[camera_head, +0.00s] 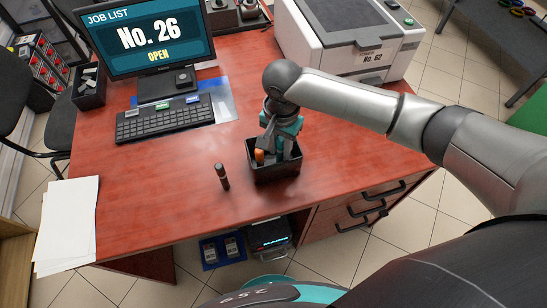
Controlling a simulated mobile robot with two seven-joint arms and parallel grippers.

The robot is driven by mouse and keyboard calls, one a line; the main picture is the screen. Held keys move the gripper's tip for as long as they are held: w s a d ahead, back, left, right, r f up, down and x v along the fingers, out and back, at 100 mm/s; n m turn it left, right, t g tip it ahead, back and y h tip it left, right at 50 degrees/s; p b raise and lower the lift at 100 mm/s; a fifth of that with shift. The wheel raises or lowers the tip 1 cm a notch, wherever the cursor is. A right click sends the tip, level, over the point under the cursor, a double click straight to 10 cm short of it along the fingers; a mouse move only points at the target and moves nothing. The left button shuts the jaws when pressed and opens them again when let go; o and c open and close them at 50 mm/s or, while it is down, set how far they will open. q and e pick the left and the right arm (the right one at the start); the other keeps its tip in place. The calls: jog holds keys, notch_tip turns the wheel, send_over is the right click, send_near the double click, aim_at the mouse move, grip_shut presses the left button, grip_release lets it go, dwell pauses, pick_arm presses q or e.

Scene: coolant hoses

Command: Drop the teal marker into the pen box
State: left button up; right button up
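The black pen box (276,175) stands open on the red-brown desk, right of the middle. An orange marker (259,156) stands upright in its left part. My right gripper (276,146) points down into the box mouth from above. My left gripper is out of view.
A keyboard (165,119) and a monitor (147,37) stand at the back left. A grey-white machine (350,40) is behind the box at the right. White papers (67,225) lie at the left edge. The desk's front left area is clear.

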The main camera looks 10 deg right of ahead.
jog(key=o, duration=0.4)
notch_tip(320, 180, up, 15)
jog(key=p, duration=0.3)
jog(key=shift+r+p, duration=0.15)
jog(key=shift+p, duration=0.25)
